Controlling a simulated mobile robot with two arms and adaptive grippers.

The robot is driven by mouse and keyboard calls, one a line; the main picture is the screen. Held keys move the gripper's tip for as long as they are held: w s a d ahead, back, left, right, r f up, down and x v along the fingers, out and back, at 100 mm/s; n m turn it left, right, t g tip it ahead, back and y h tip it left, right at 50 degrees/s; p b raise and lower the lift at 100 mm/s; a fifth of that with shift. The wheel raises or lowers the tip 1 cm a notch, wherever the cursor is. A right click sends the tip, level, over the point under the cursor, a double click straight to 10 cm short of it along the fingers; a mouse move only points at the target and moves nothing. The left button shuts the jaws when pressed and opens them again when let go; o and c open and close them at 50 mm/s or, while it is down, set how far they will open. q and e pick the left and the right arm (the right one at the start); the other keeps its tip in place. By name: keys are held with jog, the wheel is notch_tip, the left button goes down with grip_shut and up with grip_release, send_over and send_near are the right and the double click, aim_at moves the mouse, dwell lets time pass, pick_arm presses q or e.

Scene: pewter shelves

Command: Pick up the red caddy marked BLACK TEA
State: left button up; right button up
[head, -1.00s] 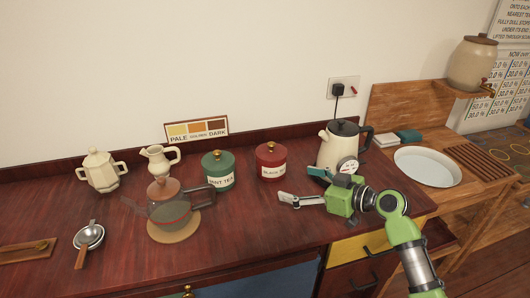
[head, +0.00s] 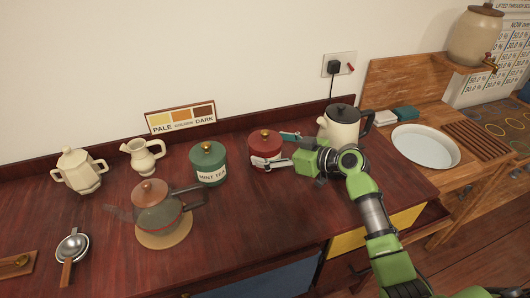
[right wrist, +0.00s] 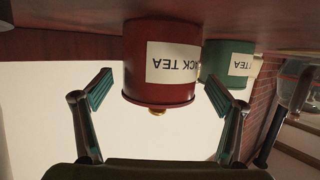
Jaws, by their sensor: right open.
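The red caddy (head: 265,145) with a brass knob stands on the dark wooden counter, right of the green MINT TEA caddy (head: 208,160). In the right wrist view the red caddy (right wrist: 160,85) appears upside down, its white label partly reading "CK TEA". My right gripper (head: 280,150) is open at the red caddy's right side, one finger in front of it and one behind. In the right wrist view its fingers (right wrist: 160,92) stand apart on either side of the caddy, with gaps to both. My left gripper is not in view.
A cream kettle (head: 342,122) stands close behind my right gripper. A glass teapot (head: 158,208) sits on a round mat at the front left. A cream jug (head: 142,156) and sugar pot (head: 80,172) stand at the back left. The counter's front right is clear.

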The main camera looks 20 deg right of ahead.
jog(key=shift+x, duration=1.3)
jog(key=shift+d, duration=0.1)
jog(key=c, duration=1.4)
jog(key=shift+r, duration=0.1)
jog(key=shift+c, duration=0.9)
